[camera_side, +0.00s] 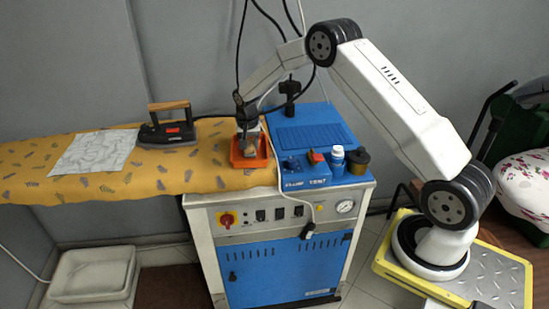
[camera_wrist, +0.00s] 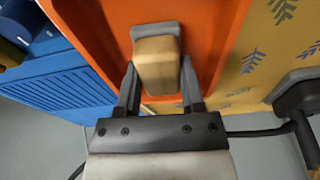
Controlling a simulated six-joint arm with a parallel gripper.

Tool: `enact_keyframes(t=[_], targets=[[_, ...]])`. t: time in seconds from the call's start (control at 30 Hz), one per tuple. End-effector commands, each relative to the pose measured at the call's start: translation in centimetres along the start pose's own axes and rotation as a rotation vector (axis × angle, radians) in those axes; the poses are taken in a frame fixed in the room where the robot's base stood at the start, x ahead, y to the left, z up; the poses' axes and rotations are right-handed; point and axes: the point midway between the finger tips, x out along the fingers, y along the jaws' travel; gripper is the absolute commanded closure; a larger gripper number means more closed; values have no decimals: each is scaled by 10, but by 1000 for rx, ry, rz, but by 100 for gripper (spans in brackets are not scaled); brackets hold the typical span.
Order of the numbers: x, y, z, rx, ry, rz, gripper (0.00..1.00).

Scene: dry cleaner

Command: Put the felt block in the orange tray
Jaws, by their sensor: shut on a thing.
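The felt block (camera_wrist: 157,65) is tan with a grey layer at its far end, in the middle of the wrist view. My gripper (camera_wrist: 159,85) is shut on it, one finger at each side. The orange tray (camera_wrist: 205,35) lies behind the block in the wrist view. In the side view the orange tray (camera_side: 262,161) sits at the right end of the ironing board, and my gripper (camera_side: 248,143) points down into it. The block (camera_side: 250,149) shows small and greyish there. I cannot tell whether it touches the tray floor.
An iron (camera_side: 167,132) and a patterned cloth (camera_side: 93,152) lie on the yellow ironing board (camera_side: 150,178), left of the tray. A blue steam unit (camera_side: 310,135) stands right of the tray, with a white-blue bottle (camera_side: 337,158) and a dark jar (camera_side: 358,160) on its front edge.

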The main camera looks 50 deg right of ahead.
Motion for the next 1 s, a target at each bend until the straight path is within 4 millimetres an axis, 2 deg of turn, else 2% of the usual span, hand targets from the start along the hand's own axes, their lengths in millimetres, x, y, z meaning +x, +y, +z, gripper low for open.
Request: enact_keyframes(t=[0.3,0.33,0.4,0.43,0.77,1.0], targets=[[3,0,0,0,0,0,98],[3,0,0,0,0,0,44],[3,0,0,0,0,0,22],[3,0,0,0,0,0,16],[2,0,0,0,0,0,16],[-8,0,0,0,0,0,16]])
